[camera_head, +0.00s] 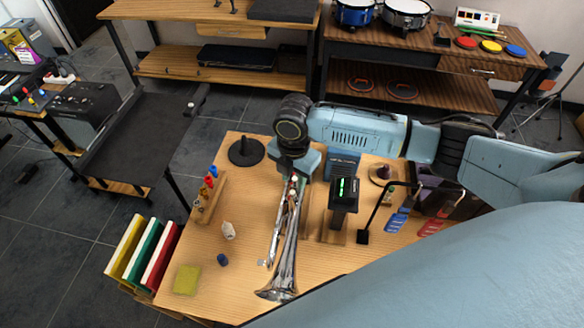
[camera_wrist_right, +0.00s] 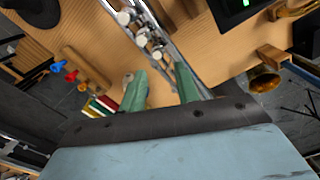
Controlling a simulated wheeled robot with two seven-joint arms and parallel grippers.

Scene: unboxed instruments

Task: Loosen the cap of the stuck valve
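A silver trumpet (camera_head: 285,245) lies on the wooden table with its bell toward the front edge. Its valves with round caps (camera_wrist_right: 141,39) show at the top of the right wrist view; which cap is stuck cannot be told. My right gripper (camera_head: 293,180) points down over the trumpet's far, valve end and hides part of it. In the right wrist view, its two green fingers (camera_wrist_right: 162,72) are apart, with no object visible held between them. The valve caps lie just beyond the fingertips; whether a finger touches the trumpet cannot be told. My left gripper is not in view.
A black tuner with green digits (camera_head: 344,190) stands right of the trumpet. A white bottle (camera_head: 228,231), blue jar (camera_head: 222,260), yellow cloth (camera_head: 187,280) and a peg rack (camera_head: 207,197) are to the left. A black round stand (camera_head: 246,153) is behind.

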